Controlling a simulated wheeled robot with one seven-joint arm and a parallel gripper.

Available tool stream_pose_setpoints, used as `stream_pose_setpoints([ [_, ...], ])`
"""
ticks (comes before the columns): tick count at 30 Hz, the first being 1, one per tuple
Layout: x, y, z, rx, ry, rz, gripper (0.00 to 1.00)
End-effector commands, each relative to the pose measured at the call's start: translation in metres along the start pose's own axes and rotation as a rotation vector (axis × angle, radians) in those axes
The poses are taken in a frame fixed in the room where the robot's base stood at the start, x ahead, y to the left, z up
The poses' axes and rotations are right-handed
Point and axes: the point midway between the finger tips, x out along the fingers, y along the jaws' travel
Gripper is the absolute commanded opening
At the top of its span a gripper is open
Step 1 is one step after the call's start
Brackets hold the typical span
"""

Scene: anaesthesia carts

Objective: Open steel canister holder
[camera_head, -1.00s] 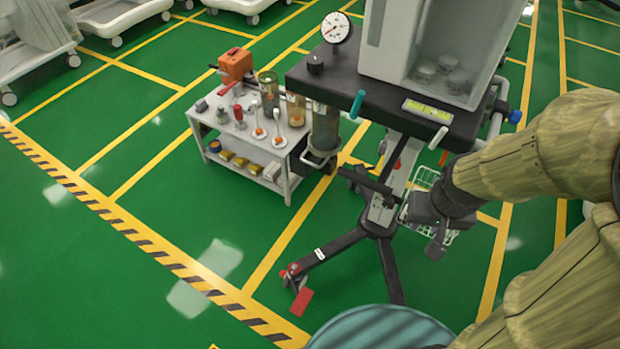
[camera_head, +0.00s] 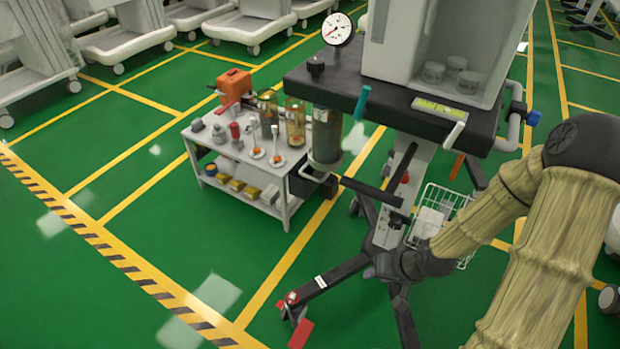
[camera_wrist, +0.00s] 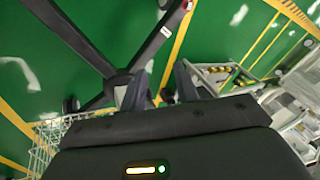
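A dark steel canister (camera_head: 326,136) hangs upright under the left side of the anaesthesia cart's black top (camera_head: 400,101). A pale bracket (camera_head: 312,174) shows at its lower end. Whether the holder is open or shut I cannot tell. My gripper (camera_head: 383,284) is low beside the cart's column, to the right of and below the canister in the head view, touching nothing that I can make out. In the wrist view its two dark fingers (camera_wrist: 158,86) stand apart with nothing between them. The canister cannot be made out clearly in the wrist view.
A small white table (camera_head: 225,150) with bottles and an orange box (camera_head: 235,83) stands left of the cart. The cart's black legs (camera_head: 335,272) spread below my gripper. A wire basket (camera_head: 462,205) hangs at its right. Green floor at the front left is clear.

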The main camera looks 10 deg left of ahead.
Motion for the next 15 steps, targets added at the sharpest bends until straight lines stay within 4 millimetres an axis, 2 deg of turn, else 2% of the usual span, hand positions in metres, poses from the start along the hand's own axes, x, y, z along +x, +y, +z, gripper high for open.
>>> stream_pose_setpoints([
  [3, 0.021, -0.019, -0.001, 0.051, 0.048, -0.148, 0.31],
  [7, 0.033, -0.045, -0.011, 0.119, 0.128, -0.319, 0.31],
  [11, 0.033, -0.069, -0.028, 0.208, 0.231, -0.498, 0.31],
  [15, 0.018, -0.09, -0.054, 0.323, 0.367, -0.696, 0.31],
])
